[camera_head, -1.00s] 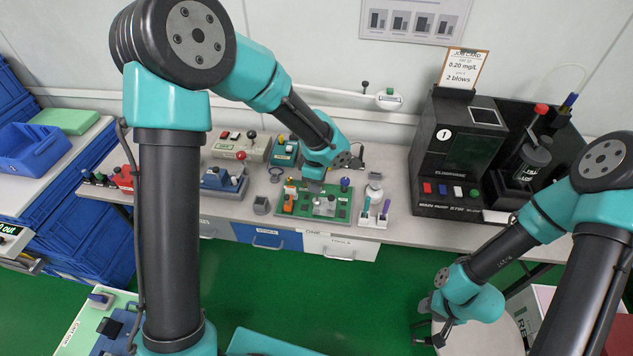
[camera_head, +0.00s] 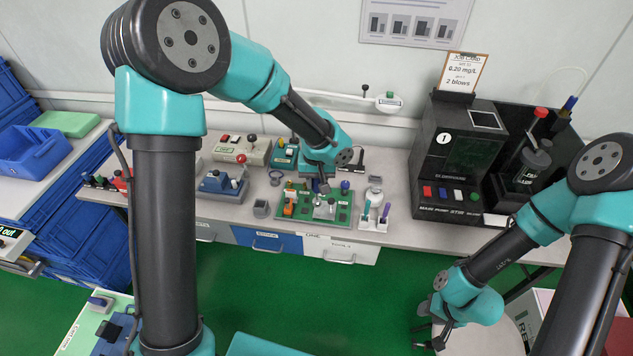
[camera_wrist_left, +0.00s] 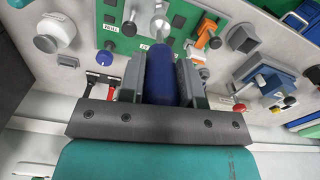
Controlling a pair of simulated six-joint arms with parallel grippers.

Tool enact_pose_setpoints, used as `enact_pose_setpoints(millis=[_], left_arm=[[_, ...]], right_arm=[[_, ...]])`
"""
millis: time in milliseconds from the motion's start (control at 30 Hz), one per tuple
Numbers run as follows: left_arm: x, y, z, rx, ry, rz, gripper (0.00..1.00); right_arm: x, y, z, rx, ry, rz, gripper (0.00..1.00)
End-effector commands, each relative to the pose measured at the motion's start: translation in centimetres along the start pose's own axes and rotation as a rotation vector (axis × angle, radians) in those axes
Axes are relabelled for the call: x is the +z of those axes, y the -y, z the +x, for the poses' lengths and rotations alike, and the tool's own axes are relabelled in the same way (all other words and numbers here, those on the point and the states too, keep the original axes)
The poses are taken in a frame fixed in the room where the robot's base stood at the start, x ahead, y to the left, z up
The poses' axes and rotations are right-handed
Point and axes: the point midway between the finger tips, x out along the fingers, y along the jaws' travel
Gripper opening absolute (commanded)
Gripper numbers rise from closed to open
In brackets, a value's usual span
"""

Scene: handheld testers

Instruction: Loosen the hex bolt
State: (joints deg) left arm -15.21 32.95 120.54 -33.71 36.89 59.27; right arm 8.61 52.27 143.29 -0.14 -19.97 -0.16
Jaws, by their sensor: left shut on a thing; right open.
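My left gripper (camera_head: 323,188) is over the back of a green board (camera_head: 313,222) on the bench. In the left wrist view its two grey fingers (camera_wrist_left: 160,85) are shut on a blue, round-ended handle (camera_wrist_left: 160,72). In the head view the silver parts (camera_head: 325,208) are small, close below the gripper. My right gripper (camera_head: 436,338) is open and empty, low at the right, away from the bench.
Orange parts (camera_head: 290,204) stand on the board's left side. A white holder (camera_head: 374,222) with coloured handles is right of it. A blue tester (camera_head: 222,184) is to the left, a large black tester (camera_head: 455,160) to the right. The bench front near the board is narrow.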

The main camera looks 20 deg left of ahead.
Motion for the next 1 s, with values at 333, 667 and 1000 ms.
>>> enact_pose_setpoints(millis=[333, 667, 1000], left_arm=[[-0.02, -0.21, -0.61, 0.001, -0.001, 0.456, 0.06], [-0.03, -0.35, -1.03, 0.001, -0.002, 0.788, 0.06], [-0.02, -0.36, -1.07, 0.001, -0.002, 0.828, 0.06]], right_arm=[[0.0, 0.0, 0.0, 0.0, 0.0, 0.0, 0.43], [0.0, 0.0, 0.0, 0.0, 0.0, 0.0, 0.43], [0.0, 0.0, 0.0, 0.0, 0.0, 0.0, 0.43]])
